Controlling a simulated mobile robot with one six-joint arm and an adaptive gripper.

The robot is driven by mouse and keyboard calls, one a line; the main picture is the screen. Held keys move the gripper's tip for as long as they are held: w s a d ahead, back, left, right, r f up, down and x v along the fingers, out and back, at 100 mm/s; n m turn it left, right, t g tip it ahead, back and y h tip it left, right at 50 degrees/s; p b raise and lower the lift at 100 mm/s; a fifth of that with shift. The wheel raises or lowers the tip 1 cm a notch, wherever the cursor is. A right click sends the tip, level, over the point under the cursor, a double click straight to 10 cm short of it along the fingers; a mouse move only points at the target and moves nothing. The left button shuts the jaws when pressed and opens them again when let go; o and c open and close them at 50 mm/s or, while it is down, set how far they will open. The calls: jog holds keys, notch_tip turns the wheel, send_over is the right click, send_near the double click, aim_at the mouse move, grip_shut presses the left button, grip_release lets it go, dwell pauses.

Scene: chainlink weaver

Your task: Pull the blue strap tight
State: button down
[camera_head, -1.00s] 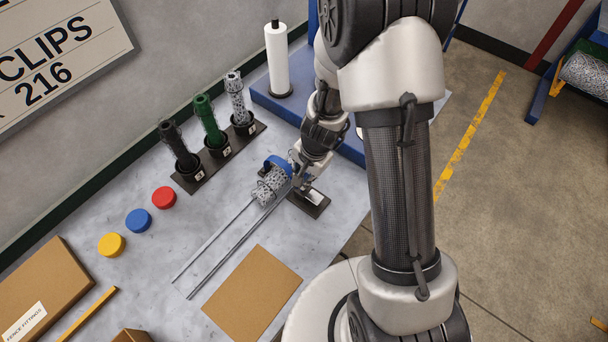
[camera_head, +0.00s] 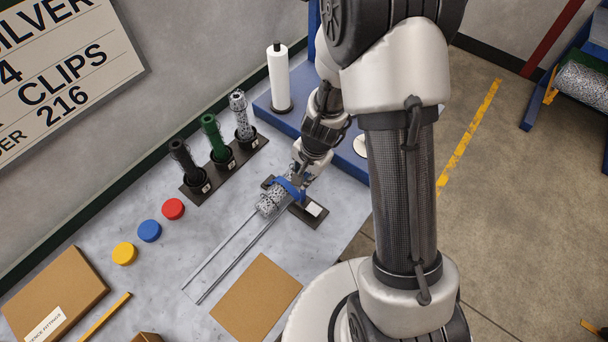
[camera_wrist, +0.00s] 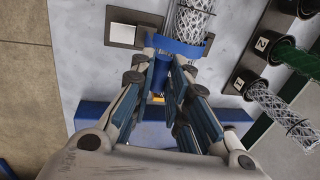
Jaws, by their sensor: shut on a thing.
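The blue strap (camera_head: 289,187) crosses the far part of a silver mesh roll (camera_head: 268,203) on the table. In the wrist view the blue strap (camera_wrist: 188,48) lies across the near end of the mesh roll (camera_wrist: 188,20). My gripper (camera_head: 300,179) is at the strap, at the far end of the roll. In the wrist view my gripper (camera_wrist: 168,56) has its fingertips together on the strap. The fingers hide part of the strap, and I cannot tell how tight it sits around the roll.
Two thin rails (camera_head: 225,258) run toward the near left from the roll. A dark plate (camera_head: 303,214) lies beside it. Black, green and silver mesh rolls stand in a numbered rack (camera_head: 222,165). A white paper roll (camera_head: 279,80) stands behind. Cardboard (camera_head: 256,298) lies in front.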

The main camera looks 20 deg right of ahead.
jog(key=shift+r, duration=0.4)
jog(key=shift+f, duration=0.1)
jog(key=c, duration=1.6)
grip_release()
jog(key=shift+o, duration=0.2)
notch_tip(320, 180, up, 12)
jog(key=s+d, duration=0.1)
jog(key=s, duration=0.1)
jog(key=shift+d, duration=0.2)
jog(key=shift+f, duration=0.15)
